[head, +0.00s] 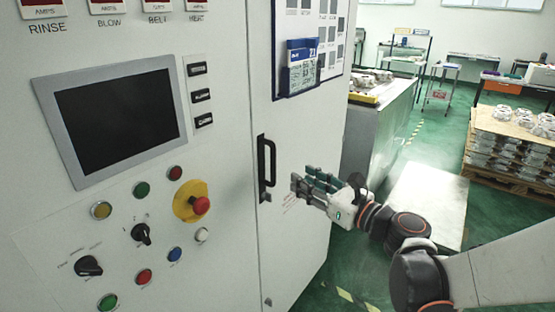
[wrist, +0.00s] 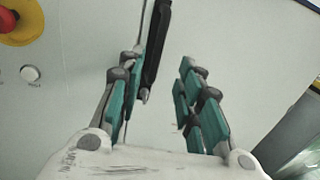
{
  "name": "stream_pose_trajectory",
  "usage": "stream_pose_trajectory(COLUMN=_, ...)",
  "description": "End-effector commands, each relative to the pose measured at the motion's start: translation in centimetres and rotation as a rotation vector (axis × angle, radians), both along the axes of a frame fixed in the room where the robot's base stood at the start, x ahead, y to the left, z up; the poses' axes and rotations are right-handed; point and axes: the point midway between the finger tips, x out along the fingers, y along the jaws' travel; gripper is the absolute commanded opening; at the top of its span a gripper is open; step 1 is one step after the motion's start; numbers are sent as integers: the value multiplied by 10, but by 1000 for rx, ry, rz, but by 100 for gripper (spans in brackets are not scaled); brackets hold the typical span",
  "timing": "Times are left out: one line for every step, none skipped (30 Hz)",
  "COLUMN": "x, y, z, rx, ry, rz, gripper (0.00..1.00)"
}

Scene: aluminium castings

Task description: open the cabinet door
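The cabinet door (head: 300,200) is a pale grey panel right of the control panel, and it looks closed along its vertical seam. Its black bar handle (head: 267,167) stands upright near the door's left edge. My gripper (head: 300,182) is just right of the handle in the head view, fingers pointing left towards it. In the wrist view my gripper (wrist: 158,88) is open, its teal-padded fingers apart with nothing between the pads. The handle (wrist: 155,45) shows there beyond the left finger, its lower end in the gap's upper part. Contact with the handle cannot be told.
The control panel holds a dark screen (head: 120,120), a red emergency button on yellow (head: 198,205) and several knobs. A blue box (head: 301,66) is in a holder on the door. A grey bench (head: 378,130) and a loaded pallet (head: 510,150) stand right. Green floor lies between.

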Motion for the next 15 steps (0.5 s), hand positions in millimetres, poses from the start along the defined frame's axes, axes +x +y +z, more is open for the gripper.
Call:
stream_pose_trajectory(x=6, y=7, z=-1, rx=-1, ry=-1, rz=5, gripper=33)
stream_pose_trajectory(x=10, y=11, z=-1, rx=-1, ry=0, rz=4, gripper=33)
stream_pose_trajectory(x=15, y=16, z=-2, rx=-2, ry=-1, rz=5, gripper=33)
stream_pose_trajectory(x=20, y=20, z=-2, rx=-2, ry=-1, rz=5, gripper=33)
stream_pose_trajectory(x=25, y=23, z=-2, rx=-2, ry=-1, rz=4, gripper=33)
stream_pose_trajectory(x=31, y=29, z=-2, rx=-3, ry=-1, rz=6, gripper=33)
stream_pose_trajectory(x=35, y=33, z=-2, rx=-3, ry=-1, rz=4, gripper=33)
stream_pose_trajectory(x=40, y=37, z=-2, rx=-3, ry=-1, rz=4, gripper=33)
stream_pose_trajectory(x=46, y=42, z=-2, rx=-3, ry=-1, rz=5, gripper=33)
stream_pose_trajectory(x=50, y=46, z=-2, rx=-3, ry=-1, rz=4, gripper=33)
stream_pose_trajectory(x=55, y=50, z=-2, rx=-4, ry=-2, rz=4, gripper=33)
stream_pose_trajectory(x=60, y=54, z=-2, rx=-4, ry=-1, rz=5, gripper=33)
stream_pose_trajectory(x=64, y=57, z=-2, rx=-4, ry=-1, rz=4, gripper=33)
stream_pose_trajectory(x=68, y=60, z=-2, rx=-4, ry=-1, rz=3, gripper=33)
stream_pose_trajectory(x=72, y=65, z=-2, rx=-4, ry=-1, rz=4, gripper=33)
